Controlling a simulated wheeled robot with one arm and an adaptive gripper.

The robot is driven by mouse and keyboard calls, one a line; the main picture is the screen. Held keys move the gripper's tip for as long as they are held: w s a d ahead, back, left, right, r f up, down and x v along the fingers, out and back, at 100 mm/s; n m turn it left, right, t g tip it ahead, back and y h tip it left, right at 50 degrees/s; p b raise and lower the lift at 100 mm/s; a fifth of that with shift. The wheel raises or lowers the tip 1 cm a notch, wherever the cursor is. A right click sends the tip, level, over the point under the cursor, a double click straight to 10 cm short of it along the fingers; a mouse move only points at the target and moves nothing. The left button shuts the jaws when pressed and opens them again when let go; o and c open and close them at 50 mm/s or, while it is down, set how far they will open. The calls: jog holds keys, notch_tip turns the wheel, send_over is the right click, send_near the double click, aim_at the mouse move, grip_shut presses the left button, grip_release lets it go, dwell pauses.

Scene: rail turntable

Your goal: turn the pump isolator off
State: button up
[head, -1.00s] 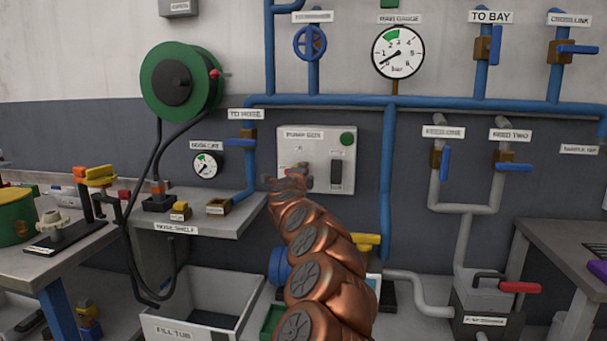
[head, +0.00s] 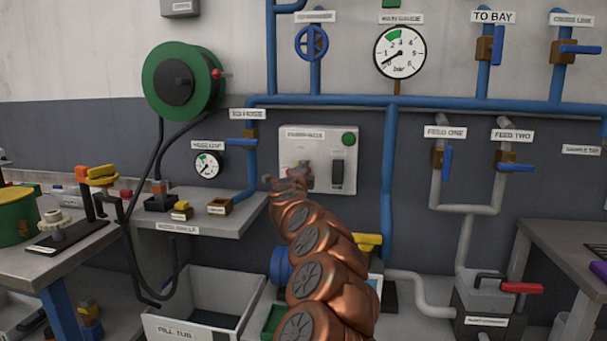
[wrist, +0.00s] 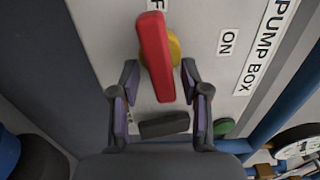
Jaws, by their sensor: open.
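The pump box (head: 318,140) is a pale panel on the wall. In the wrist view its red bar handle (wrist: 156,55) sits on a yellow hub (wrist: 174,46). The bar runs up and down the picture, its upper end near a partly hidden label ending in F (wrist: 157,4). The ON label (wrist: 227,42) is right of the hub. My gripper (wrist: 160,80) is open, one finger on each side of the bar's lower end, with visible gaps. In the head view my gripper (head: 287,182) is at the panel, and my arm hides part of it.
A black switch (head: 337,172) and a green button (head: 348,138) share the panel. A blue pipe (head: 387,190) runs down to its right. The hose shelf (head: 215,220) lies to the left below, with a fill tub (head: 190,335) under it.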

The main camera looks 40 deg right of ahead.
jog(key=v, duration=1.2)
dwell(0.4)
jog(key=shift+o, duration=0.4)
jog(key=shift+w, duration=0.1)
